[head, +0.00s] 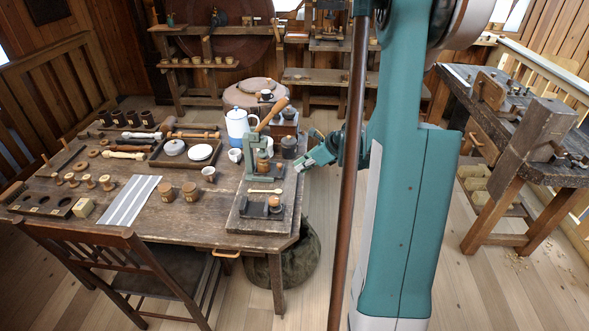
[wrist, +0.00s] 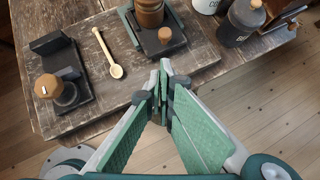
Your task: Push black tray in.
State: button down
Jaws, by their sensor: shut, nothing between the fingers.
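The black tray (wrist: 167,46) is a dark slab with a small wooden knob on top. It sits between the green rails of the lever press (head: 258,150) and sticks out toward my gripper. In the head view the tray (head: 279,174) is small and dark at the right side of the press base. My gripper (wrist: 164,72) is shut and empty, its fingertips a short way from the tray's outer end, with a visible gap in the wrist view. In the head view my gripper (head: 303,164) is just right of the press, by the table's right edge.
A wooden spoon (wrist: 110,55) and a dark stand with a wooden-topped tool (wrist: 62,92) lie on the same board (head: 236,213). A dark jar (head: 289,147) stands behind the tray. The floor right of the table is clear.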

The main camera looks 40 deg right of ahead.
jog(key=shift+p+v, duration=0.5)
jog(key=shift+v, duration=2.45)
jog(key=s+a+r+n+g, duration=0.1)
jog(key=a+r+n, duration=0.35)
jog(key=a, duration=0.35)
jog(key=s+a+r+n+h, duration=0.15)
jog(key=a+r+n, duration=0.3)
jog(key=a, duration=0.45)
jog(key=s+a+r+n+g, duration=0.1)
jog(key=s+a+r+n, duration=0.15)
jog(key=a+n, duration=0.4)
jog(key=s+a+r+n, duration=0.2)
jog(key=s+a+n, duration=0.5)
jog(key=a+n, duration=0.1)
jog(key=s+a+r+n+t+h, duration=0.1)
jog(key=s+a+r+n, duration=0.1)
jog(key=s+a+n, duration=0.6)
jog(key=a+n, duration=0.1)
jog(key=a, duration=0.1)
jog(key=shift+s+a+r, duration=0.25)
jog(key=shift+a+r, duration=0.05)
jog(key=shift+a, duration=0.1)
